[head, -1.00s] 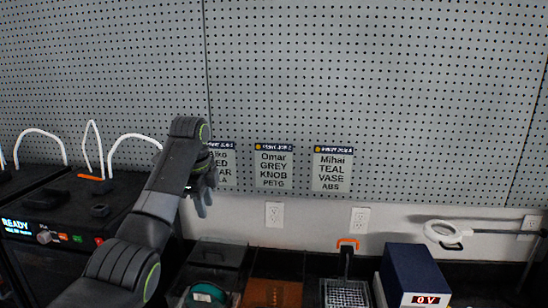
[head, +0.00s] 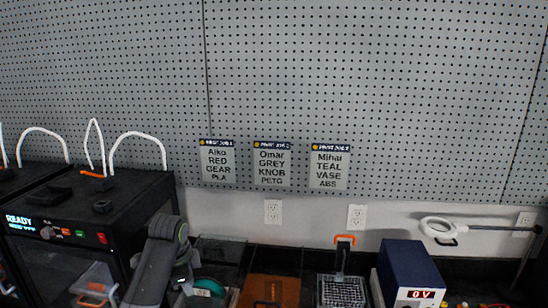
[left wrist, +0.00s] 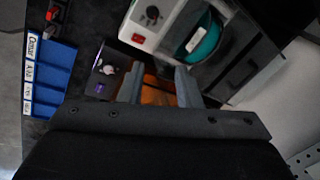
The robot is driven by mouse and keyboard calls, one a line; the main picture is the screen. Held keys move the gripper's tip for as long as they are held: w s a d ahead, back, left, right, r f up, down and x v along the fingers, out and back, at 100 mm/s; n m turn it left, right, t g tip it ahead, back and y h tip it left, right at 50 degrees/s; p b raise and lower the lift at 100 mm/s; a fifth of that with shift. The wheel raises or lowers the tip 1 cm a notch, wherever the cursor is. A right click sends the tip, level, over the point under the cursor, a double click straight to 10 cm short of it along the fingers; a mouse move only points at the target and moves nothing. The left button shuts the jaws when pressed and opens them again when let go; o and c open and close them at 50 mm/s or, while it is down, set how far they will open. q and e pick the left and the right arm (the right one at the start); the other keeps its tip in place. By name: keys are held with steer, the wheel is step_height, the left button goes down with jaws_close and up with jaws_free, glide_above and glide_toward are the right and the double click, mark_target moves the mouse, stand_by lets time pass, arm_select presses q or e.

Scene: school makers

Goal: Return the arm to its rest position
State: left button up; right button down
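My left arm comes up from the bottom left of the head view, low in front of the printer. Its gripper (head: 186,284) is partly cut off and dark there. In the left wrist view the gripper (left wrist: 158,84) shows two grey fingers spread apart with nothing between them. An orange-brown surface (left wrist: 158,94) lies beyond the fingers. My right gripper is not in either view.
A black printer (head: 120,215) with a READY display stands left of the arm. Along the bench are a teal spool (left wrist: 203,45), a wire basket (head: 342,292) and a blue power supply (head: 408,270). Blue bins (left wrist: 48,75) show in the wrist view. Job cards (head: 272,165) hang on the pegboard.

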arm_select(q)
steer(key=s+a+f+n, duration=0.35)
steer(key=s+f, duration=0.35)
steer(key=s, duration=0.3)
steer(key=s+a+f+n, duration=0.2)
steer(key=s+f+n, duration=0.2)
steer(key=s+f, duration=0.55)
steer(key=s+a+r+n+y, duration=0.1)
steer(key=s+n, duration=0.1)
steer(key=s, duration=0.5)
steer(key=s+a+r+n+t, duration=0.1)
steer(key=s+n, duration=0.2)
steer(key=s, duration=0.5)
steer(key=s+a+r+n+y, duration=0.1)
steer(key=s+r+n, duration=0.1)
steer(key=s, duration=0.5)
step_height(320, 180, down, 30)
steer(key=a+g+b, duration=0.1)
steer(key=b, duration=0.4)
steer(key=s+f+b, duration=0.2)
steer(key=s+f, duration=0.5)
steer(key=f, duration=0.3)
steer(key=s+d+f+g+h+b, duration=0.1)
steer(key=s+f+b, duration=0.2)
steer(key=s+f, duration=0.5)
step_height(320, 180, down, 2)
steer(key=shift+s+f, duration=0.25)
